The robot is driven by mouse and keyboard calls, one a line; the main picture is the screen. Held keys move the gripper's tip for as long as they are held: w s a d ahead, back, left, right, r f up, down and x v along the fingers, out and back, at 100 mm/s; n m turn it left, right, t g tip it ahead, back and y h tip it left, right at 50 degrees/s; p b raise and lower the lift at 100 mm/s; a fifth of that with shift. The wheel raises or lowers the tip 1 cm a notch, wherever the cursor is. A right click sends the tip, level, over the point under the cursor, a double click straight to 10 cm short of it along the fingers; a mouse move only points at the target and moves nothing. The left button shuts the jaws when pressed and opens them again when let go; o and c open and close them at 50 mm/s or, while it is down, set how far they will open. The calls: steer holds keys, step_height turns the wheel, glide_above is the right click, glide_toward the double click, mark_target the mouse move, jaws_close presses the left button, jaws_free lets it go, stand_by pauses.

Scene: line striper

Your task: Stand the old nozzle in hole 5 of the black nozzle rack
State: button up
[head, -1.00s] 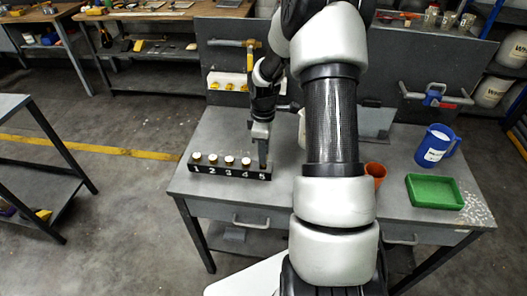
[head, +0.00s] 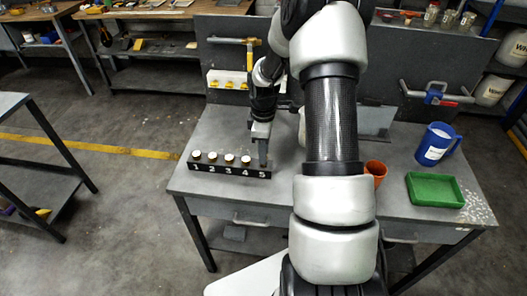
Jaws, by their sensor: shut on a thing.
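The black nozzle rack (head: 222,173) lies along the left front of the grey workbench, with white numbers 1 to 5 on its front face. Pale-topped nozzles (head: 229,158) stand in holes 1 to 4. My gripper (head: 263,162) points down at the right end of the rack, at hole 5. It is shut, and its fingertips are at or just above the rack's top. The old nozzle between the fingers is too small and hidden to make out. I cannot tell whether it is in the hole.
My arm covers the middle of the workbench (head: 400,215). An orange cup (head: 376,171), a blue jug (head: 436,146) and a green tray (head: 435,190) stand to its right. A yellow-handled hammer (head: 247,52) hangs on the back panel above yellow items. Bare bench lies behind the rack.

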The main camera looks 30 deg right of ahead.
steer(key=shift+f+b, duration=1)
steer(key=shift+f, duration=0.4)
steer(key=o, duration=1)
steer(key=shift+o, duration=0.7)
steer(key=shift+o, duration=1.2)
steer(key=shift+r, duration=0.15)
steer(key=shift+r+p, duration=2.45)
steer(key=shift+r, duration=0.9)
